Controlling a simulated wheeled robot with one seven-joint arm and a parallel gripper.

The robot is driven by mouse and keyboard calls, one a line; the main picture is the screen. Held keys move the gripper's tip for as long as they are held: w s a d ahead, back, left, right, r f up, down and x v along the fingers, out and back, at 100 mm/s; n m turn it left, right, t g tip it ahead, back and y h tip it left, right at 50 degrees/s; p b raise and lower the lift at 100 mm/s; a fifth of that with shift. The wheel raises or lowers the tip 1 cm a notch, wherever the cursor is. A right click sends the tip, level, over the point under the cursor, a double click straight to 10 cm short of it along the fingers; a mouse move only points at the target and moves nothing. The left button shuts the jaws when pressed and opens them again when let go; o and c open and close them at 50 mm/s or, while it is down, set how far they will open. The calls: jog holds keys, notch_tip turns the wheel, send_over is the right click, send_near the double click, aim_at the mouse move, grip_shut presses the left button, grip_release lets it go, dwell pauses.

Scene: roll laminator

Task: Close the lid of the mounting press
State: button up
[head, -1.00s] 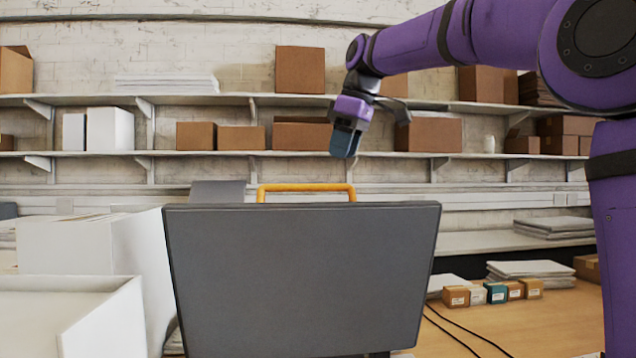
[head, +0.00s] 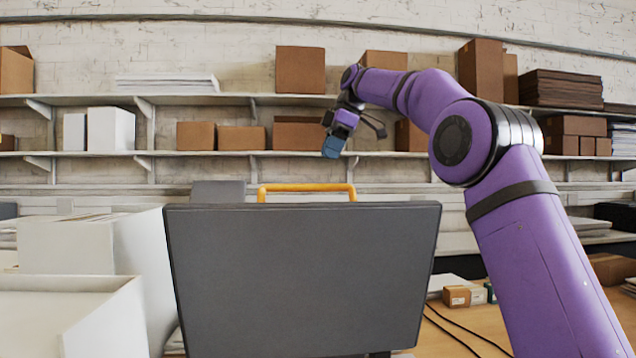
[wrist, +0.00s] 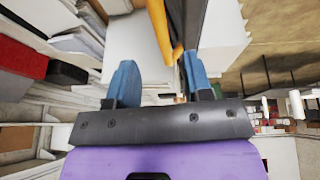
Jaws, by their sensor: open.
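The press lid (head: 305,280) is a dark grey panel standing raised in front of me in the head view, with a yellow-orange handle (head: 305,187) along its top edge. My gripper (head: 333,146) is above and a little right of the handle, pointing down, apart from it as far as I can see. In the wrist view, my gripper (wrist: 160,82) shows two blue fingers spread apart with nothing held between them. The orange handle (wrist: 160,28) and the dark lid edge (wrist: 186,15) appear just beyond the fingers. The press body behind the lid is mostly hidden.
White boxes (head: 75,250) stand close on the left of the lid. Small boxes (head: 458,296) and black cables lie on the wooden table (head: 470,325) at right. Wall shelves (head: 230,153) with brown cartons run behind.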

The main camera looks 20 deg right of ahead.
jog(key=x, duration=0.8)
jog(key=shift+f, duration=0.15)
grip_shut()
